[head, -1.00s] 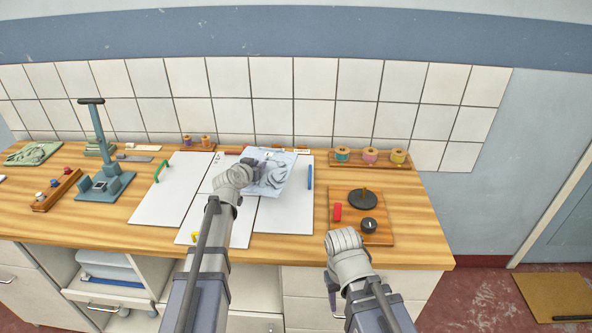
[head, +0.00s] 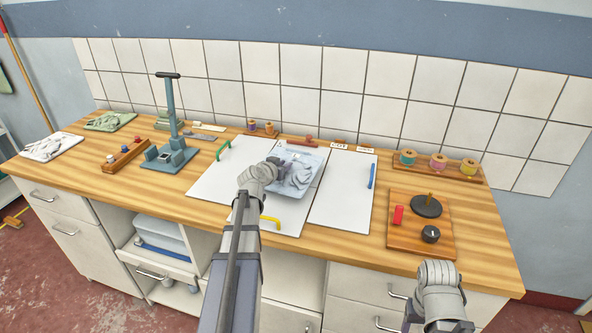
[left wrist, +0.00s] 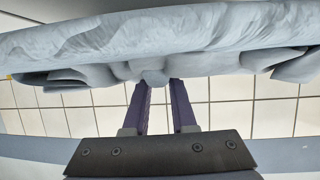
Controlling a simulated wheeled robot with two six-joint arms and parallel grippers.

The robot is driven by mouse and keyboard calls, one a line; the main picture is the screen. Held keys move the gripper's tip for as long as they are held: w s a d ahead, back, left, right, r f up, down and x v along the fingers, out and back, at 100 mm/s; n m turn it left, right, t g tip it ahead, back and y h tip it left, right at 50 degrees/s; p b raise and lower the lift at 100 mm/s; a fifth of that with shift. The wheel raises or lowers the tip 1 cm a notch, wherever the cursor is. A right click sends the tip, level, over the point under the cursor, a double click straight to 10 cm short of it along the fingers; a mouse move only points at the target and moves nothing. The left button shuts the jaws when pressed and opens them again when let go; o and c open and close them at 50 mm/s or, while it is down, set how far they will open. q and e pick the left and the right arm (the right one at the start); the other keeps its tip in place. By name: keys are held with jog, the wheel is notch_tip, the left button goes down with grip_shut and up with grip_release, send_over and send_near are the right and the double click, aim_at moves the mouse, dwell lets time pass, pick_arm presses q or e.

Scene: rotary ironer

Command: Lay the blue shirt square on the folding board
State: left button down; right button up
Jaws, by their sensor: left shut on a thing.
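The pale blue shirt (head: 303,172) is over the middle of the white folding board (head: 341,202) in the head view, slightly skewed to it, with bunched grey-blue folds on top. My left gripper (head: 274,164) is at the shirt's left part and shut on it. In the left wrist view the shirt (left wrist: 200,35) spans the top of the picture, and the fingers (left wrist: 161,86) meet its bunched edge. I cannot tell whether its underside touches the board. My right gripper (head: 437,272) is low at the right, clear of the board; its fingers are hidden.
The board has green (head: 223,151), yellow (head: 270,222) and blue (head: 372,175) handles. A teal press stand (head: 168,158) is at the left. A wooden control panel (head: 415,242) and a thread spool rack (head: 437,167) are at the right. Folded cloths (head: 110,121) lie far left.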

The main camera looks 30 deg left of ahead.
aim_at(294, 154)
pick_arm(q)
jog(key=shift+n+y, duration=0.7)
jog(key=shift+y, duration=0.1)
jog(key=s+a, duration=0.2)
jog(key=a, duration=0.1)
jog(key=s+a+f+b, duration=0.1)
jog(key=s+a, duration=0.1)
jog(key=s+a+f, duration=0.1)
jog(key=s+a, duration=0.1)
jog(key=a, duration=0.1)
jog(key=shift+a, duration=0.35)
jog(key=w+d, duration=0.1)
jog(key=w, duration=0.3)
jog(key=w+d, duration=0.2)
jog(key=w, duration=0.3)
jog(key=w+d, duration=0.1)
jog(key=w, duration=0.3)
jog(key=shift+w+d, duration=0.2)
jog(key=shift+d, duration=0.1)
